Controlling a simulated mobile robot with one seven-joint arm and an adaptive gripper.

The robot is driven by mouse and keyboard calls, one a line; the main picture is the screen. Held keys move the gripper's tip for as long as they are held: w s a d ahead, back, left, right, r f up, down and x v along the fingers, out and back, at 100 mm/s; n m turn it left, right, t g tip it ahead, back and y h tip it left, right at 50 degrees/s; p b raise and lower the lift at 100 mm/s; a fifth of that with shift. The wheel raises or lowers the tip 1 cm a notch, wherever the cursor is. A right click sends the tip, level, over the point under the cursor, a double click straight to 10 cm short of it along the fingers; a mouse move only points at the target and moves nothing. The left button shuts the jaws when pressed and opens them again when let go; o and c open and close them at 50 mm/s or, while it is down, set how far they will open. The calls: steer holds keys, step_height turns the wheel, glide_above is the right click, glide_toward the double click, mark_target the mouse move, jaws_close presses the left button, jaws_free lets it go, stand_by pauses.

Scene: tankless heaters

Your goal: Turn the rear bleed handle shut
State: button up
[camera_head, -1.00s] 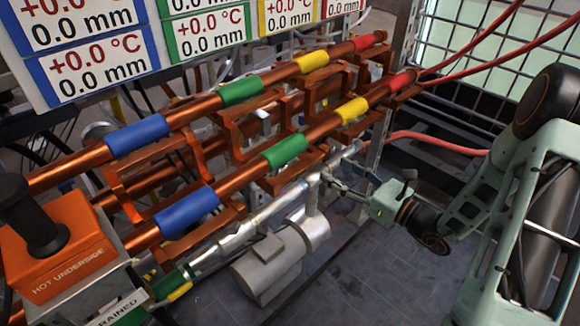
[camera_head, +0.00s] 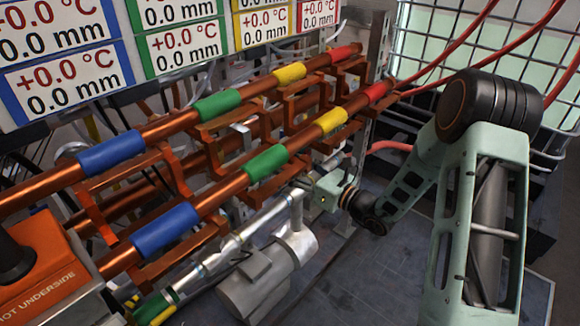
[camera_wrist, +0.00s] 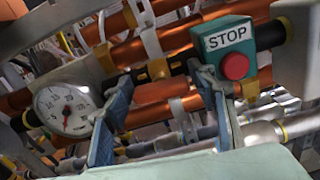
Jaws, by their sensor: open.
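I cannot pick out the rear bleed handle for certain in either view. My gripper (camera_wrist: 160,82) is open, with its two blue-grey fingers apart and nothing visible between them except the pipework beyond. A dark pipe with a yellow clamp (camera_wrist: 158,69) runs behind the gap between the fingers. In the head view my gripper is near the silver pipe's upper end, and its fingers are too small and covered to make out.
A white dial gauge (camera_wrist: 64,108) is left of the fingers, and a green STOP box (camera_wrist: 229,48) with a red button is right. Copper pipes with coloured sleeves (camera_head: 165,229) and a silver cylinder (camera_head: 255,285) crowd the left. Dark floor (camera_head: 345,280) is clear in front.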

steer(key=c, duration=0.9)
